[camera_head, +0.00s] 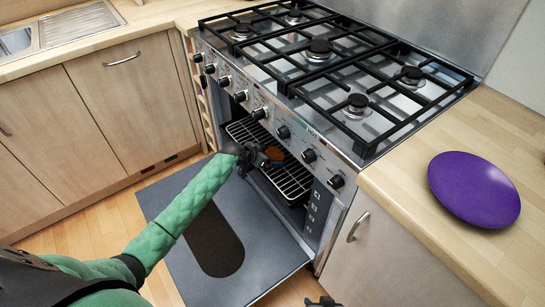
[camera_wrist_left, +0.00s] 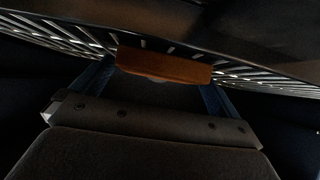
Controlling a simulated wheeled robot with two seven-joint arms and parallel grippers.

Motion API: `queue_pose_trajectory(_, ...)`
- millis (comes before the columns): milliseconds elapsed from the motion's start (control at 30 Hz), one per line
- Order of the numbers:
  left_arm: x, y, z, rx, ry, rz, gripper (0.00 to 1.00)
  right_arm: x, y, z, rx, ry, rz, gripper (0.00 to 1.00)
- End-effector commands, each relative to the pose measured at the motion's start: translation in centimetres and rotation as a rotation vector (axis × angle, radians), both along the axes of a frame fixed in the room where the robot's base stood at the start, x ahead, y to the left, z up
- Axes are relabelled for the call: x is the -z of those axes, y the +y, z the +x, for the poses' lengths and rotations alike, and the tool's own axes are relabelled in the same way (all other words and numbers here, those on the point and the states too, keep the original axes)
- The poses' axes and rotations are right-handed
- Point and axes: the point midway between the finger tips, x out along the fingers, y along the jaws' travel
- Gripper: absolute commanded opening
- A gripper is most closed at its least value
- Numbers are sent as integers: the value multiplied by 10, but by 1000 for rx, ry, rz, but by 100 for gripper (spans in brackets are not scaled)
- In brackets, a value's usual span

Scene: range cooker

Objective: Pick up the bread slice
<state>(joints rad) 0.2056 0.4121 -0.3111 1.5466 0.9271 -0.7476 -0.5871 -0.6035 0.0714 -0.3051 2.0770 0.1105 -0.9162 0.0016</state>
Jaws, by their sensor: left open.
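The bread slice (camera_head: 275,153) is a small brown piece on the wire rack inside the open oven. In the left wrist view the bread slice (camera_wrist_left: 165,66) shows edge-on, at the ends of the fingers. My left gripper (camera_head: 262,158) reaches into the oven at the rack; in the left wrist view my left gripper (camera_wrist_left: 160,80) is open, with one blue finger toward each end of the slice. I cannot tell whether the fingers touch it. My right gripper (camera_head: 322,301) shows only as a dark tip at the bottom edge; its jaws are unclear.
The oven door (camera_head: 250,265) is folded down below my left arm. The wire rack (camera_head: 290,181) sits inside the oven, under the knob panel (camera_head: 283,131). A purple plate (camera_head: 473,189) lies on the right counter (camera_head: 440,235). The hob (camera_head: 330,60) is above.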

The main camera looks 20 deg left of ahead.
Motion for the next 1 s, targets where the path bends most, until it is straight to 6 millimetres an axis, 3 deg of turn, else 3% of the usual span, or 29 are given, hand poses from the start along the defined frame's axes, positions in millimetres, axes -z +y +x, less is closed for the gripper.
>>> queue_pose_trajectory(133,0,0,0,0,0,0,100,0,0,0,0,0,0,36)
queue_pose_trajectory(300,0,0,0,1,-1,1,68,0,0,0,0,-2,1,36)
queue_pose_trajectory(633,-3,0,0,1,-2,1,67,-1,0,1,2,-6,1,36)
queue_pose_trajectory(933,-36,0,0,3,-4,2,67,10,0,3,6,-21,3,36)
queue_pose_trajectory(1000,-33,8,-11,1,1,3,67,14,0,3,9,-26,5,36)
